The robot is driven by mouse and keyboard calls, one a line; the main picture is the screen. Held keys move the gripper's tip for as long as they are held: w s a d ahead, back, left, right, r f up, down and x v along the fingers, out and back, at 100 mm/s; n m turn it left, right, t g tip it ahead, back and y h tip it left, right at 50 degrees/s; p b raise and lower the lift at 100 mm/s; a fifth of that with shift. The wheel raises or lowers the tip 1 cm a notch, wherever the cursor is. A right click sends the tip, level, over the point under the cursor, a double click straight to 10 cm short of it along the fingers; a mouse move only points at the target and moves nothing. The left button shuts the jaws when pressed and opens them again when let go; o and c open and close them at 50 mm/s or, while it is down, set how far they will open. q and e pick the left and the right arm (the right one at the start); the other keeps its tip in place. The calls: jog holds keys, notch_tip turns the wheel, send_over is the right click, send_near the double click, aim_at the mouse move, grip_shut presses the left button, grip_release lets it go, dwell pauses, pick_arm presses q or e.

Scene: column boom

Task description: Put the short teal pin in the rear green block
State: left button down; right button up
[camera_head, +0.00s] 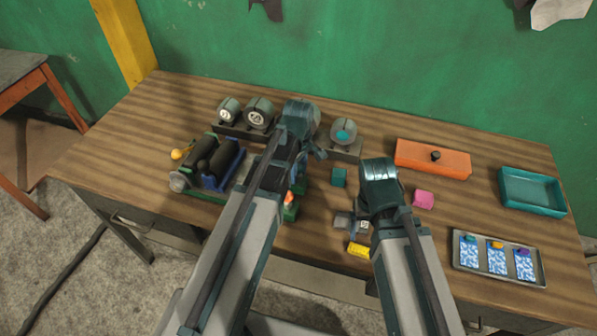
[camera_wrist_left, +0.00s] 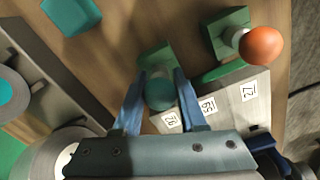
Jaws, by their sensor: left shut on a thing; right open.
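In the left wrist view, my left gripper (camera_wrist_left: 158,98) has its blue fingers shut on the teal pin (camera_wrist_left: 161,93), whose round head shows between them. A green block (camera_wrist_left: 153,57) lies directly beyond the pin. The pin's lower end is hidden, so I cannot tell whether it is in that block. A second green block (camera_wrist_left: 222,30) bears an orange-headed pin (camera_wrist_left: 262,46), also seen in the head view (camera_head: 289,198). In the head view, my left arm covers most of the blocks and the left gripper (camera_head: 297,172). My right gripper (camera_head: 360,212) is open, partly hidden by its arm.
A grey plate with number labels (camera_wrist_left: 240,98) adjoins the green blocks. A teal cube (camera_head: 339,177) and pink cube (camera_head: 424,199) lie nearby. An orange box (camera_head: 420,157), teal tray (camera_head: 532,207) and metal tray (camera_head: 462,270) stand right. Round gauges (camera_head: 259,112) line the back.

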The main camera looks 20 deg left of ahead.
dwell(0.3)
pick_arm(q)
jog(key=shift+c, duration=1.9)
grip_release()
pick_arm(e)
jog(key=shift+r, duration=0.1)
pick_arm(q)
notch_tip(320, 180, up, 14)
jog(key=p, duration=1.4)
pick_arm(e)
notch_tip(320, 180, up, 14)
jog(key=shift+f, duration=0.2)
pick_arm(q)
jog(key=shift+f, duration=0.15)
jog(key=s+d+f+m+b, duration=0.3)
jog(key=s+d+m, duration=0.2)
jog(key=s+m, duration=0.2)
jog(key=s+d+f+m+y+b, duration=0.1)
jog(key=s+d+f+m+b, duration=0.2)
jog(key=s+m, duration=0.4)
jog(key=d+m+b, duration=0.1)
jog(key=d+m, duration=0.1)
jog(key=m, duration=0.1)
jog(key=shift+s+d+f, duration=0.15)
jog(key=shift+d+f, duration=0.1)
jog(key=shift+f, duration=0.1)
pick_arm(e)
notch_tip(320, 180, down, 7)
